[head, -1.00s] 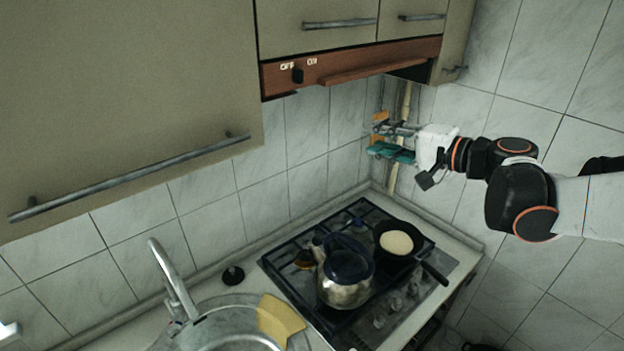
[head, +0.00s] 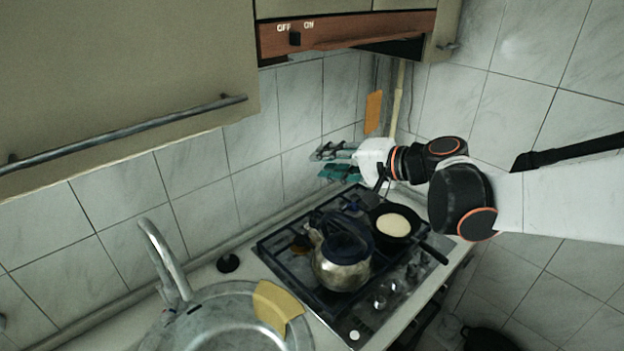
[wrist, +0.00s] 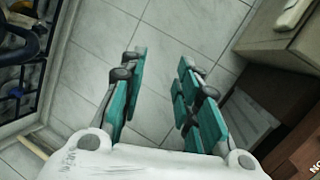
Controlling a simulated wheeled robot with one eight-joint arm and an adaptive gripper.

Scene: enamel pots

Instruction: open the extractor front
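The extractor front (head: 345,33) is a reddish-brown strip under the beige cabinets in the head view, with a dark switch (head: 295,39) between OFF and ON and a long lip along it. It looks closed. Part of the brown front (wrist: 298,150) shows at the lower right of the wrist view, with lettering at the edge. My gripper (head: 325,162) is open and empty, below the extractor and in front of the tiled wall above the hob. In the wrist view its teal-padded fingers (wrist: 160,65) stand apart with only tiles between them; neither touches the front.
A kettle (head: 342,265) and a frying pan (head: 395,225) stand on the hob (head: 285,250) below my gripper. A sink (head: 215,320) with a yellow cloth (head: 277,306) is at the lower left. An orange board (head: 373,112) hangs in the corner.

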